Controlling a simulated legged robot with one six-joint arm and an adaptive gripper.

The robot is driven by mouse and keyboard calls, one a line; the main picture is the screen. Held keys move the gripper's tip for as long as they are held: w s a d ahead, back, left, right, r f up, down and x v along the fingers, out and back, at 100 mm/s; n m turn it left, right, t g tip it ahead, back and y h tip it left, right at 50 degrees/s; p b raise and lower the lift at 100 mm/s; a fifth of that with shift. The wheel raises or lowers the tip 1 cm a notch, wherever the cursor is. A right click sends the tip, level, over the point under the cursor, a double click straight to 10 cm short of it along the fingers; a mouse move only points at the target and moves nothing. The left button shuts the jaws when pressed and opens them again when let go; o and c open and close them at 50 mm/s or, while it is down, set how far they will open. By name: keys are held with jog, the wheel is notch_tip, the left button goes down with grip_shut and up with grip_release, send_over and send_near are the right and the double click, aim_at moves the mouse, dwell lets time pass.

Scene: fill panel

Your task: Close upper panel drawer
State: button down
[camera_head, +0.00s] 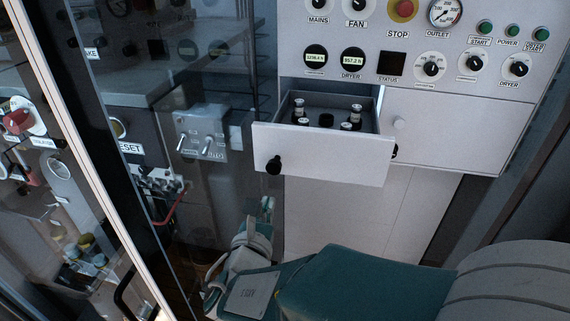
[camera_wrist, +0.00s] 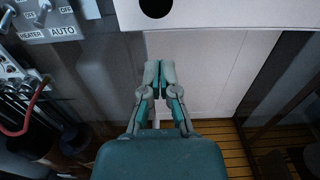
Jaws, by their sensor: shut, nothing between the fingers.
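The upper panel drawer (camera_head: 322,155) is pulled out of the white panel, below the gauges. It has a white front and a round black knob (camera_head: 274,165) at its left. Several small bottles (camera_head: 351,117) stand inside it. In the wrist view, the white drawer front (camera_wrist: 190,14) with the black knob (camera_wrist: 156,5) is at the top edge. My gripper (camera_wrist: 159,66) is shut and empty, below the drawer front and apart from the knob in that picture. In the head view, my gripper (camera_head: 267,205) is low and left of the drawer, partly hidden by my arm.
A closed white compartment (camera_head: 455,125) with a light knob is right of the drawer. A grey switch box (camera_head: 203,135) and a red hose (camera_head: 172,207) are to the left. A glass door frame (camera_head: 95,150) stands further left. Wooden floor (camera_wrist: 255,145) shows below.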

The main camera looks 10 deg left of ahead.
jog(key=w, duration=0.7)
jog(key=shift+w, duration=0.35)
jog(key=shift+w+d, duration=0.1)
jog(key=shift+d, duration=0.05)
